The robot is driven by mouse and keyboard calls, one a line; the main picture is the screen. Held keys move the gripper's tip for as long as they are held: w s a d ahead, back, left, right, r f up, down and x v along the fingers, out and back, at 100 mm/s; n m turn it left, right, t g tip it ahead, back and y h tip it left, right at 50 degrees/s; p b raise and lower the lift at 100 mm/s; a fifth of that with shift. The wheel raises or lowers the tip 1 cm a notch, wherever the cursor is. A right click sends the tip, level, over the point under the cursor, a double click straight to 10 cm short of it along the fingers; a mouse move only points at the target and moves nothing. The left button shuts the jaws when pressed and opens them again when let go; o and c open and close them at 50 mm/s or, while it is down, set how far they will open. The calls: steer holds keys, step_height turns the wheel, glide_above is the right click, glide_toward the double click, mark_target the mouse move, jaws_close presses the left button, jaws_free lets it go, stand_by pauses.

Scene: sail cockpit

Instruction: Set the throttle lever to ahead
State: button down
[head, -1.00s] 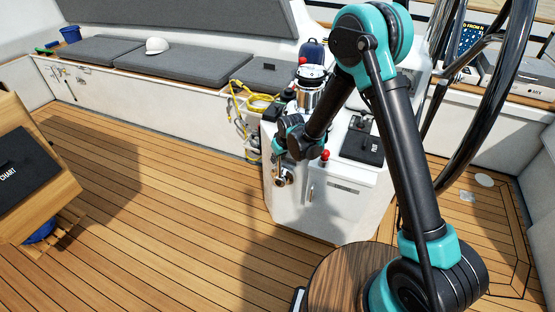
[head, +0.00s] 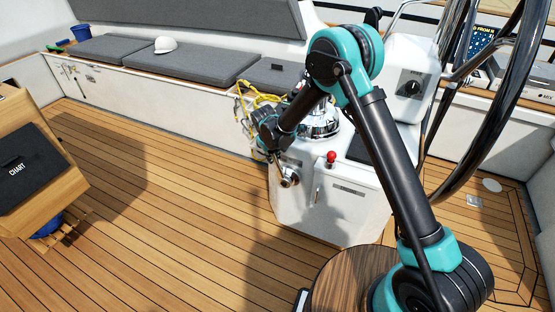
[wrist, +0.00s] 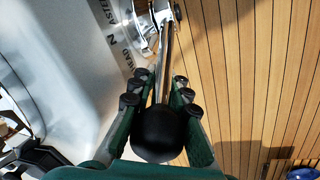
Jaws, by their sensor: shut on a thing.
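The throttle lever (wrist: 158,135) has a bright metal shaft and a round black knob. In the wrist view its shaft runs from a metal pivot at the top down between my fingers, with the knob nearest my palm. My gripper (wrist: 160,90) is shut around the lever, its dark-padded fingers on both sides. Beside the shaft, the label (wrist: 112,42) on the white console shows parts of ASTERN, N and AHEAD; the shaft passes close to the AHEAD end. In the head view my gripper (head: 273,145) is at the console's left side, above the round metal pivot (head: 290,178), and hides most of the lever.
A yellow rope (head: 252,98) hangs close behind my gripper. A steering wheel (head: 495,110) stands at right. The wooden deck (head: 170,200) to the left is open.

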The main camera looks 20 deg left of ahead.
steer(key=c, duration=1.5)
jaws_free()
steer(key=shift+r, duration=0.15)
steer(key=v, duration=1.1)
steer(key=shift+s+r, duration=0.1)
steer(key=shift+r, duration=0.25)
steer(key=shift+d, duration=0.1)
